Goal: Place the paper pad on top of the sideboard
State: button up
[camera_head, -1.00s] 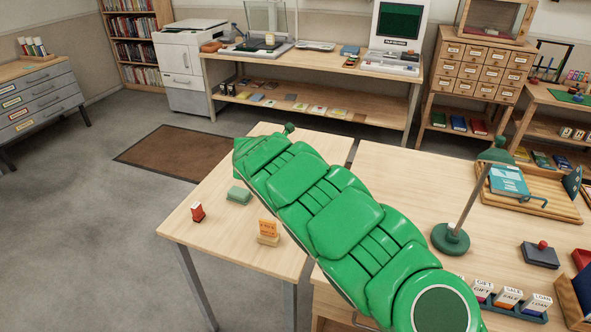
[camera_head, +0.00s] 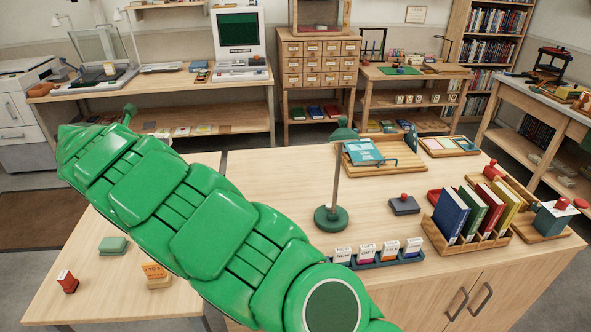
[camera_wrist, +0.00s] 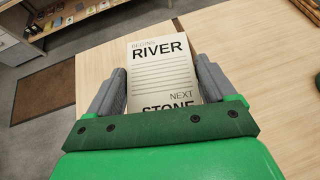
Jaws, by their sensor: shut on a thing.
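The paper pad (camera_wrist: 160,75) is a white block with ruled lines and the printed words RIVER and STONE. It shows in the wrist view, between the two grey fingers of my gripper (camera_wrist: 160,68), which is shut on it. The wooden cabinet with doors (camera_head: 290,180), which I take to be the sideboard, stands at the centre and right of the head view. In the wrist view, wooden tops lie below the pad. The pad and fingers are not visible in the head view, where my green arm fills the left and centre.
On the cabinet top are a green lamp (camera_head: 331,217), a card rack (camera_head: 378,255), a stamp (camera_head: 404,204), a book rack (camera_head: 430,232) and a tray (camera_head: 382,168). A lower table (camera_head: 100,290) at left holds small items. The top left of the lamp looks bare.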

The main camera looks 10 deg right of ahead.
jog(key=s+d+f+m+g+h, duration=0.1)
jog(key=d+f+m+g+h, duration=0.25)
jog(key=d, duration=1.15)
jog(key=s+d+f+m+g+h, duration=0.15)
jog(key=d+f+m+h, duration=0.35)
jog(key=d, duration=1)
jog(key=s+d+f+m+g+h, duration=0.1)
jog(key=d+f+m+g, duration=0.35)
jog(key=d, duration=1.15)
jog(key=w+f, duration=0.3)
jog(key=w, duration=0.1)
jog(key=w+f+n+t, duration=0.1)
jog(key=w+f, duration=0.2)
jog(key=w, duration=0.1)
jog(key=w+f+t, duration=0.1)
jog(key=w+f, duration=0.3)
jog(key=shift+a+n+y, duration=0.25)
jog(key=shift+a+n, duration=0.05)
jog(key=shift+w+f, duration=0.5)
jog(key=shift+f, duration=0.1)
jog(key=shift+w+f, duration=0.35)
jog(key=shift+f, duration=1.4)
